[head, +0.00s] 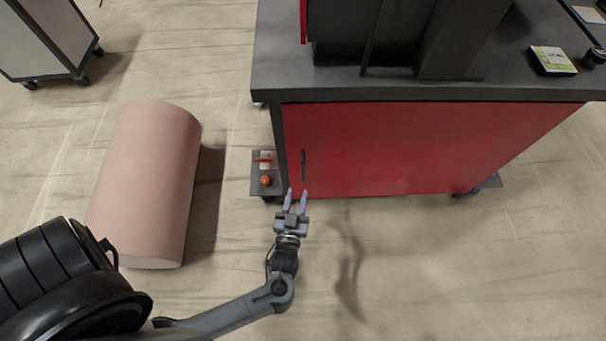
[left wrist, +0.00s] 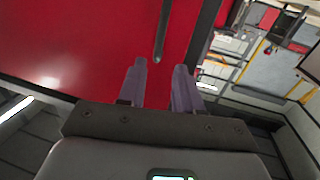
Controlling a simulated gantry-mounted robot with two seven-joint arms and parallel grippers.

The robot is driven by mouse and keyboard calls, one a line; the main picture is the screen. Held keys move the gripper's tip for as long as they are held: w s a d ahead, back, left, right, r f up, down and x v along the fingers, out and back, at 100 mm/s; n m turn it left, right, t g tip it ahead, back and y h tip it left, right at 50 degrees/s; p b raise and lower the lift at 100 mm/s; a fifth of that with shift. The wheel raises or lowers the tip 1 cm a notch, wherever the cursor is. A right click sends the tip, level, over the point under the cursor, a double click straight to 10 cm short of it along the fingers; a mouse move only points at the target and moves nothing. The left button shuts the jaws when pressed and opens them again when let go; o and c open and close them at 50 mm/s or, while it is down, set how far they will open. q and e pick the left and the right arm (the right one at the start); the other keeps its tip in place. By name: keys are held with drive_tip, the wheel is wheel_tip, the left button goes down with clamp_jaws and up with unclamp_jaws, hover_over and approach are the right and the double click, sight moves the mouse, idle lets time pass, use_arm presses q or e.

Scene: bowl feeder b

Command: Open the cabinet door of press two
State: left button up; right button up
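The red cabinet door (head: 400,145) fills the front of the dark-topped machine and looks shut. Its dark vertical handle (head: 304,165) is near the door's left edge. My left gripper (head: 296,193) is open and empty, its two purple fingers pointing at the door just below the handle. In the left wrist view the handle (left wrist: 162,35) lies ahead of the gap between the open fingers (left wrist: 160,75), and the fingers appear apart from it. The red door (left wrist: 80,45) fills the upper left there. My right gripper is not in view.
A small grey shelf (head: 259,187) with orange items sticks out left of the cabinet. A pink cylinder (head: 150,180) lies on the floor further left. A white and green box (head: 552,60) sits on the worktop. The floor in front of the door is clear.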

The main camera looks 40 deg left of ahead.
sight(302, 170)
use_arm(q)
drive_tip(key=b+x, duration=0.1)
drive_tip(key=x, duration=0.2)
drive_tip(key=b+x, duration=0.2)
drive_tip(key=x, duration=0.1)
drive_tip(key=b+x, duration=0.1)
drive_tip(key=x, duration=0.2)
drive_tip(key=shift+d+f, duration=0.1)
drive_tip(key=shift+f, duration=0.2)
drive_tip(key=shift+b+x, duration=0.45)
drive_tip(key=shift+x, duration=0.4)
drive_tip(key=shift+r, duration=0.15)
clamp_jaws()
